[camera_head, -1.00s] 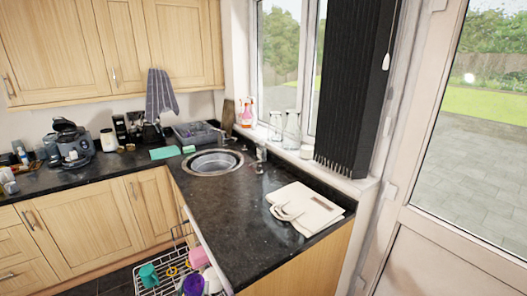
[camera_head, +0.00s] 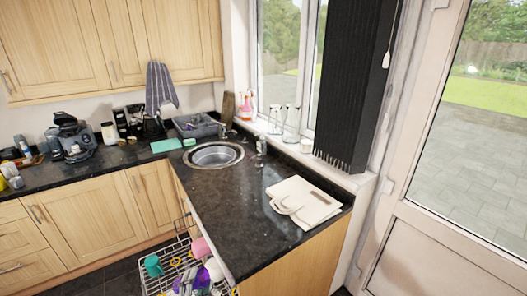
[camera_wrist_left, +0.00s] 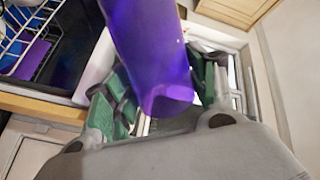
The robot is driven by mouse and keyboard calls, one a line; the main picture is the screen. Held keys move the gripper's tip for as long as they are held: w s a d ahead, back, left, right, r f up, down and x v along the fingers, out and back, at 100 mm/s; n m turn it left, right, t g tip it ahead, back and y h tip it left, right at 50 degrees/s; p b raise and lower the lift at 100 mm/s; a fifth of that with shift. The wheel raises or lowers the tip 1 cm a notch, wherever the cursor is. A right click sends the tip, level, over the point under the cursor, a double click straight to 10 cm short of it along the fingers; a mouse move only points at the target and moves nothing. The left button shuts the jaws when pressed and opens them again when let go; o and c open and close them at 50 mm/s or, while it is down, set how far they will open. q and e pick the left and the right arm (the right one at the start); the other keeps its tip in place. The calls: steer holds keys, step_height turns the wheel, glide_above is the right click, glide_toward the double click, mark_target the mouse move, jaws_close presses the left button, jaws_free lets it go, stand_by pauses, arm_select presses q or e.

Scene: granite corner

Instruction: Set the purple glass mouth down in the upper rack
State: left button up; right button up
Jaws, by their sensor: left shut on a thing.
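The purple glass (camera_wrist_left: 150,50) fills the middle of the left wrist view, tilted, with one rounded end close to the gripper palm. My left gripper (camera_wrist_left: 165,92) is shut on it, with green-padded fingers on either side. In the head view, the wire rack (camera_head: 152,285) is pulled out at the bottom, beside the counter end. Purple shapes (camera_head: 201,279) show there; I cannot tell which is the held glass. Part of a wire rack also shows in the left wrist view (camera_wrist_left: 42,22). My right gripper is not in view.
The rack area holds a green cup (camera_head: 153,266), a pink cup (camera_head: 200,248) and a pale lilac piece (camera_head: 214,268). The black counter (camera_head: 225,220) overhangs on the right. A white bag-like item (camera_head: 303,202) lies on it, and the sink (camera_head: 213,155) is behind.

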arm_select(q)
steer(key=shift+m, duration=0.4)
